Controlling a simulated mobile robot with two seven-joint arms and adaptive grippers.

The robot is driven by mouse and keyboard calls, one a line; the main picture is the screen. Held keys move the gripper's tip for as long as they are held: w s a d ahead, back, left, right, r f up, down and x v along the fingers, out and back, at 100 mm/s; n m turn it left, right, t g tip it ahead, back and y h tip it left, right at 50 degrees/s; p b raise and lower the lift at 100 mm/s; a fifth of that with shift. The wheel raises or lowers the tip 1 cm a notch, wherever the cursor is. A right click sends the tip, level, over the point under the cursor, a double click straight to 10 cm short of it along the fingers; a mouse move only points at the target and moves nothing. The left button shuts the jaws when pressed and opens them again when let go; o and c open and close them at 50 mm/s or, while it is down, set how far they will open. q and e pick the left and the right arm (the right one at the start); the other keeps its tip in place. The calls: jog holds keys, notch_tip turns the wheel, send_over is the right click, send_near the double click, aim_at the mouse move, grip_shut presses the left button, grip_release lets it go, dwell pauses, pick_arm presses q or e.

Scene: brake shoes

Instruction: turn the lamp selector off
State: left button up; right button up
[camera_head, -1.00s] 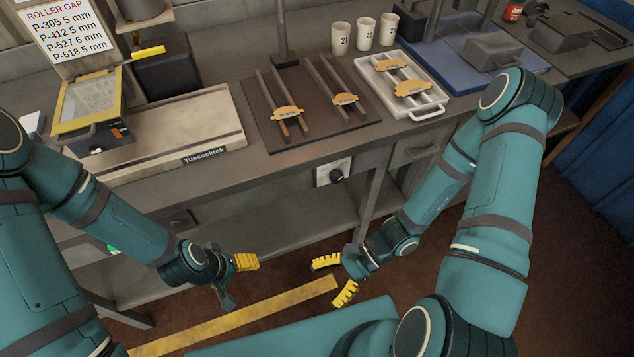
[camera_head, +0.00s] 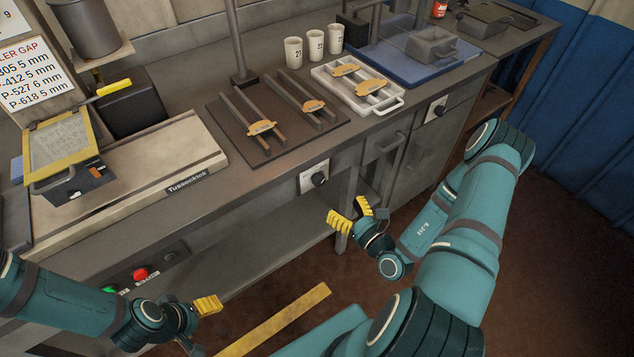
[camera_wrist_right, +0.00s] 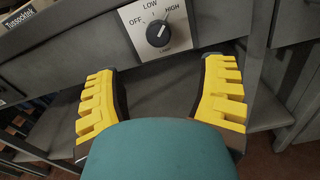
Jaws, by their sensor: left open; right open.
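The lamp selector is a dark round knob (camera_head: 319,180) on a pale square plate on the bench front. In the right wrist view the knob (camera_wrist_right: 158,34) sits under the marks OFF, LOW and HIGH, and its white pointer line leans up and right, toward HIGH. My right gripper (camera_head: 350,213) is open and empty, just below and right of the knob in the head view. In the right wrist view its yellow fingers (camera_wrist_right: 162,68) stand apart on either side below the plate, not touching the knob. My left gripper (camera_head: 204,325) is open and empty at the lower left.
A second knob (camera_head: 437,110) is on the bench front further right. Red (camera_head: 141,274) and green buttons are at the lower left. A drawer handle (camera_head: 390,142) projects right of the selector. Brake shoes, a white tray (camera_head: 393,106) and cups stand on the bench top.

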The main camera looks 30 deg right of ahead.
aim_at(321, 183)
jog(key=w, duration=0.3)
jog(key=w+b, duration=0.1)
jog(key=w, duration=0.3)
jog(key=w+a, duration=0.1)
jog(key=w, duration=0.3)
jog(key=shift+w+b, duration=0.2)
jog(key=shift+b, duration=0.15)
jog(key=c, duration=1.2)
